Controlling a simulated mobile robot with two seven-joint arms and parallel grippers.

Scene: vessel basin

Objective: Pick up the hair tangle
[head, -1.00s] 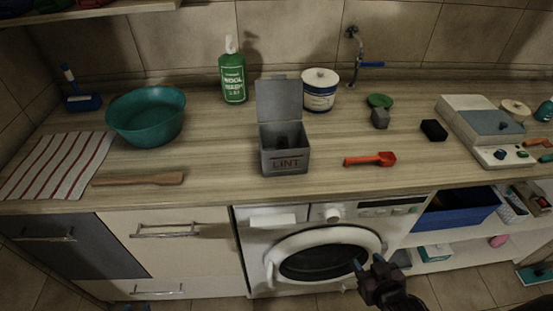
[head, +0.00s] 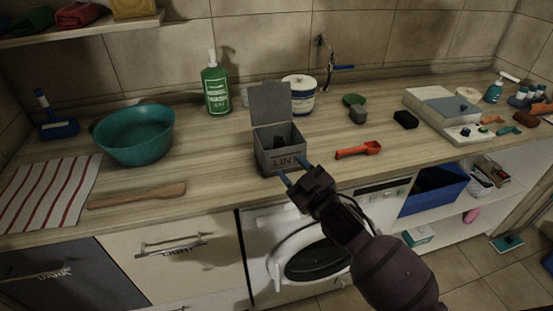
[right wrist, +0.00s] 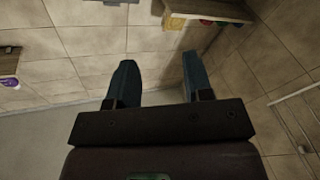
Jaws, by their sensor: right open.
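A grey bin marked LINT (head: 266,160) stands on the counter with its lid (head: 270,104) raised. Something dark shows inside it, but I cannot tell whether this is the hair tangle. I see no hair tangle clearly elsewhere. My right gripper (head: 292,173) is open, with its blue fingers in front of the bin's lower front in the head view. I cannot tell whether they touch it. In the right wrist view my right gripper (right wrist: 158,75) is empty, with tiled wall beyond its fingers. My left gripper is not in view.
A teal bowl (head: 137,140), a wooden paddle (head: 135,197) and a striped cloth (head: 50,190) lie left of the bin. A green bottle (head: 216,88) and white tub (head: 299,95) stand behind. A red scoop (head: 358,150) lies right. The washing machine (head: 270,250) is below.

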